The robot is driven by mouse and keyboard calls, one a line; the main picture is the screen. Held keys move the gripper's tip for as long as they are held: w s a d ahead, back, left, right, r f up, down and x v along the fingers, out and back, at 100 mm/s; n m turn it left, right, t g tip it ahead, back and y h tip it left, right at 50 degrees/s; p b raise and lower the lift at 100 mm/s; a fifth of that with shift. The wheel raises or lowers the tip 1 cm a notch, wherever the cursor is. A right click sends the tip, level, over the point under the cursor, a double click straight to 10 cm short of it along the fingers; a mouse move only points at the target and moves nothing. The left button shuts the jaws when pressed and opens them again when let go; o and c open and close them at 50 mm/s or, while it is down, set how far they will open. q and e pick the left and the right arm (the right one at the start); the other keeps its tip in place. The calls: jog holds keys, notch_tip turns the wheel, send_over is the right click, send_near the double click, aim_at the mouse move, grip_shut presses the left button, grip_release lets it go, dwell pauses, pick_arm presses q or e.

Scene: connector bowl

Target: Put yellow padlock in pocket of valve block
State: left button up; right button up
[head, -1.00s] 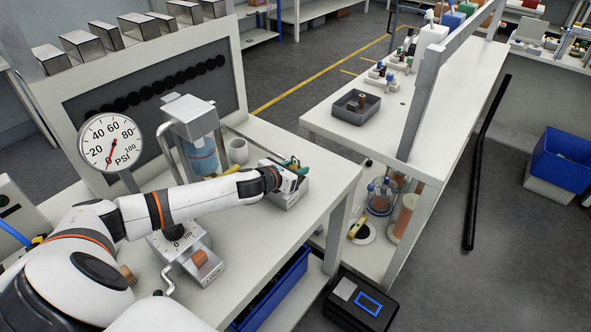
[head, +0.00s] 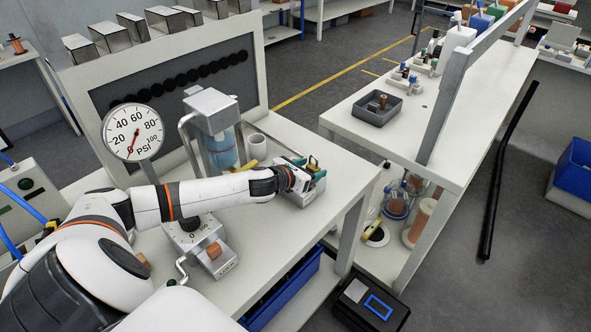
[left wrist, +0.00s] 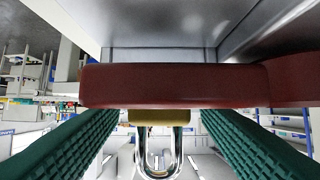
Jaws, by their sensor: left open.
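My left gripper (head: 312,164) is at a grey block (head: 306,195) near the bench's right edge, which I take to be the valve block. Its green ridged fingers are apart and open. In the left wrist view, the yellow padlock (left wrist: 158,117) shows between the fingers (left wrist: 160,125), with its silver shackle below and a gap on each side. A dark red bar (left wrist: 175,86) crosses in front and hides part of the padlock. A grey metal surface (left wrist: 160,30) lies above the bar. The pocket cannot be made out. My right gripper is not in view.
A white mug (head: 257,147), a bottle in a metal stand (head: 222,150) and a pressure gauge (head: 133,132) stand near the arm. A dial device (head: 207,243) sits in front. A second table (head: 340,122) with a grey tray (head: 377,107) lies beyond a gap.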

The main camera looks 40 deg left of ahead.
pick_arm(q)
jog(key=b+v, duration=0.1)
jog(key=v, duration=0.9)
jog(key=shift+s+b, duration=0.2)
jog(key=shift+b, duration=0.2)
jog(key=shift+r, duration=0.1)
